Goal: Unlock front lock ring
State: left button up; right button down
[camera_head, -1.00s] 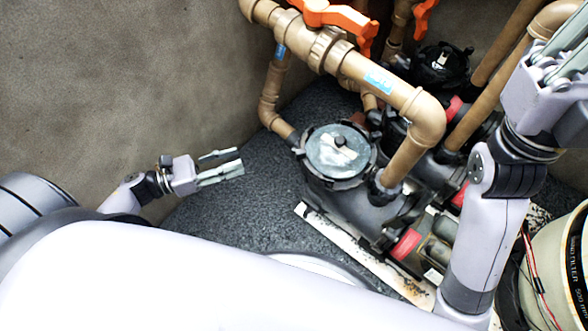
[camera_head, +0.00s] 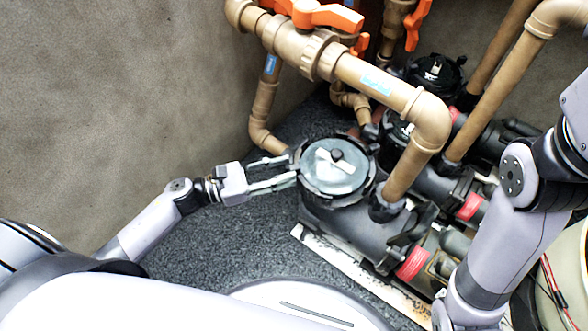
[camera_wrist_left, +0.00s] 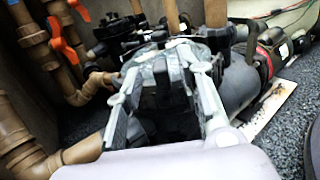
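The front lock ring (camera_head: 336,200) is a black ring with lugs around a clear round lid (camera_head: 322,180) with a dark centre knob. It sits on top of the black front pump pot (camera_head: 335,222). My left gripper (camera_head: 291,168) is at the ring's left edge, with its two fingers spread apart. In the left wrist view, the fingers of my left gripper (camera_wrist_left: 160,75) stand on either side of the dark pot and ring area, with a gap between them. I cannot tell whether the fingertips touch the ring. My right gripper's fingers are outside the head view.
A thick brown pipe (camera_head: 412,150) rises close to the right of the ring. An orange-handled valve (camera_head: 325,15) and more pipes stand behind. A second pump with a black lid (camera_head: 436,72) is further back. Dark gravel floor (camera_head: 195,245) is free at the left.

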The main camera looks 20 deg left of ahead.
aim_at(294, 167)
pick_arm(q)
jog(key=shift+x, duration=1.65)
grip_shut()
